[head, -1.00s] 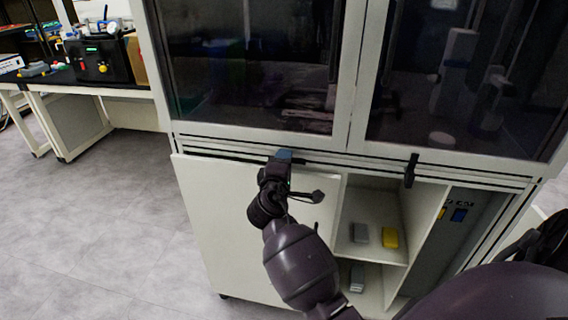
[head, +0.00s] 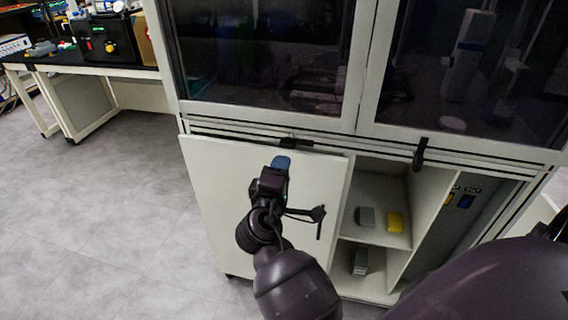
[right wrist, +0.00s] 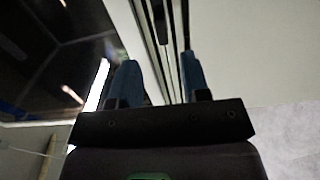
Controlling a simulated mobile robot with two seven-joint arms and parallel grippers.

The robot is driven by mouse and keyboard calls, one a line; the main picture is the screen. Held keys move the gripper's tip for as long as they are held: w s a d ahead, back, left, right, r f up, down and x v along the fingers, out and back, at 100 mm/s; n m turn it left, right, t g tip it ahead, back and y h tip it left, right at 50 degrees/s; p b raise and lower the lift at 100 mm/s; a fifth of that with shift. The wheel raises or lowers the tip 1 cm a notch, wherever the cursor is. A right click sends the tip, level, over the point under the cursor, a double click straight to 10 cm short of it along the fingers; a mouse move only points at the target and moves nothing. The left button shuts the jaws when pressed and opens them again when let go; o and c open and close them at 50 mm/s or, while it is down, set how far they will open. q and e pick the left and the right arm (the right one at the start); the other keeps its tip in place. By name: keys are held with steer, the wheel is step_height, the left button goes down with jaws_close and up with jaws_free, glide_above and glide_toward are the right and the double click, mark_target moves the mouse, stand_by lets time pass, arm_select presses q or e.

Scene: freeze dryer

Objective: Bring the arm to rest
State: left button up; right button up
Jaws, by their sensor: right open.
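My right gripper (head: 281,164) is in the middle of the head view, in front of the cabinet's white lower door (head: 215,185). It sits just below a dark handle (head: 296,143) at the door's top edge and looks apart from it. In the right wrist view its two blue fingers (right wrist: 160,82) stand apart with nothing between them. My right arm reaches up from the bottom of the head view. My left gripper is not in view.
The cabinet has dark glass upper doors (head: 262,60) and another dark handle (head: 420,154). Its open lower shelves hold a grey block (head: 366,217) and a yellow block (head: 396,222). A bench (head: 75,62) with instruments stands at the back left. The grey floor (head: 110,210) at left is clear.

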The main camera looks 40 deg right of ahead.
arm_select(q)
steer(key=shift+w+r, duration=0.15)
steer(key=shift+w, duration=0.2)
arm_select(e)
steer(key=w+a+f+m+t+y, duration=0.2)
steer(key=w+a+t+y, duration=0.15)
steer(key=y, duration=0.25)
steer(key=s+a+f+m+y, duration=0.3)
steer(key=s+f+y, duration=0.2)
steer(key=f, duration=0.2)
arm_select(q)
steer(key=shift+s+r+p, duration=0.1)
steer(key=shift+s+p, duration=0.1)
steer(key=shift+p, duration=0.1)
arm_select(e)
steer(key=s+d+f+m+g+y, duration=0.1)
steer(key=s+f+g, duration=0.1)
steer(key=s+f, duration=0.5)
steer(key=s+d+f+g+y, duration=0.1)
steer(key=s+f, duration=0.5)
steer(key=s, duration=0.7)
steer(key=shift+s+d+f+m+g+y, duration=0.3)
steer(key=shift+d+f+m+g+y, duration=0.1)
steer(key=shift+d+g, duration=0.2)
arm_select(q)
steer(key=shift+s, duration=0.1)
